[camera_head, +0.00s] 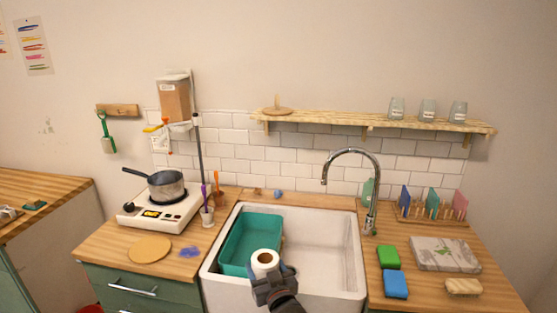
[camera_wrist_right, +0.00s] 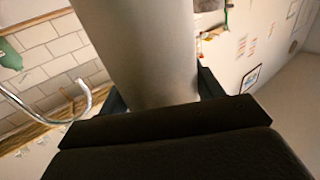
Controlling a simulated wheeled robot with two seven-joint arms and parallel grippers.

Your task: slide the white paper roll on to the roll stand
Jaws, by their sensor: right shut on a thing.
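The white paper roll (camera_head: 265,258) is in my right gripper (camera_head: 272,275), held upright over the front of the sink, with its brown core facing up. In the right wrist view the roll (camera_wrist_right: 150,50) fills the space between the two dark fingers (camera_wrist_right: 160,100), which are shut on it. The roll stand (camera_head: 277,108) appears to be the round wooden base with a short upright peg, on the left part of the wall shelf. It is well behind and above the roll, apart from it. My left gripper is not in view.
The wooden shelf (camera_head: 350,122) also bears several glass jars (camera_head: 428,109) at its right. A teal tub (camera_head: 236,240) sits in the white sink (camera_head: 335,277). The curved tap (camera_head: 376,180) rises behind the sink at right. A hopper (camera_head: 174,100) hangs left of the shelf.

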